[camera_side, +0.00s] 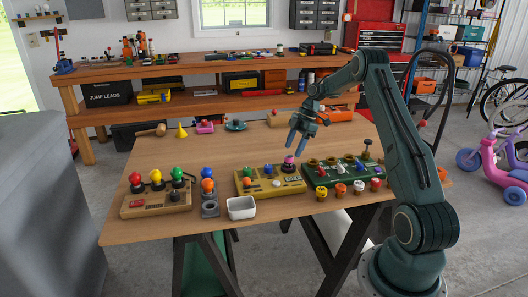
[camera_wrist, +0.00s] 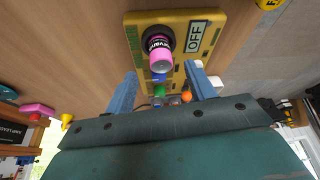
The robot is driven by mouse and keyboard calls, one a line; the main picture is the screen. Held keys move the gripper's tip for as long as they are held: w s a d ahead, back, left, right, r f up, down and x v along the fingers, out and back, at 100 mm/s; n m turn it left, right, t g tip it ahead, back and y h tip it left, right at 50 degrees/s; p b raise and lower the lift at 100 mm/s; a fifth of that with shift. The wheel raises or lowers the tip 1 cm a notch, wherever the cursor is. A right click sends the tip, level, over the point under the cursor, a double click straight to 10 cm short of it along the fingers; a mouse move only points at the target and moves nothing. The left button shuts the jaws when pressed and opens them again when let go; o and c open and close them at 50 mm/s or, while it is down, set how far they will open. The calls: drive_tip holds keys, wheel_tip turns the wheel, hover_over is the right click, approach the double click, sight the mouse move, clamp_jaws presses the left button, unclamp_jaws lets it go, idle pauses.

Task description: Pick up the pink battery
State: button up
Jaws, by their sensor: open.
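The pink battery (camera_side: 289,159) stands in a round black holder at the right end of the yellow board (camera_side: 258,186). In the wrist view the pink battery (camera_wrist: 161,58) rises from its black ring beside an OFF label on the yellow board (camera_wrist: 135,42). My gripper (camera_side: 296,153) is above the board, close to the battery, its two blue fingers pointing down. In the wrist view my gripper (camera_wrist: 162,69) is open and empty, and the battery appears just beyond the gap between the fingertips. Contact cannot be told.
A green board (camera_side: 340,176) with several coloured pieces stands close on the right. On the left are a white tray (camera_side: 241,208), a grey stand (camera_side: 210,207) and a wooden box (camera_side: 155,202) with coloured knobs. A mallet (camera_side: 152,130) and yellow cone (camera_side: 181,132) lie farther back; the middle-left table is clear.

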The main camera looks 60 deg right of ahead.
sight(290, 156)
drive_tip(key=shift+a+f, duration=0.1)
drive_tip(key=shift+f, duration=0.1)
drive_tip(key=shift+x, duration=2.55)
drive_tip(key=shift+r, duration=0.1)
drive_tip(key=c, duration=1.1)
drive_tip(key=shift+c, duration=0.2)
drive_tip(key=shift+r, duration=5)
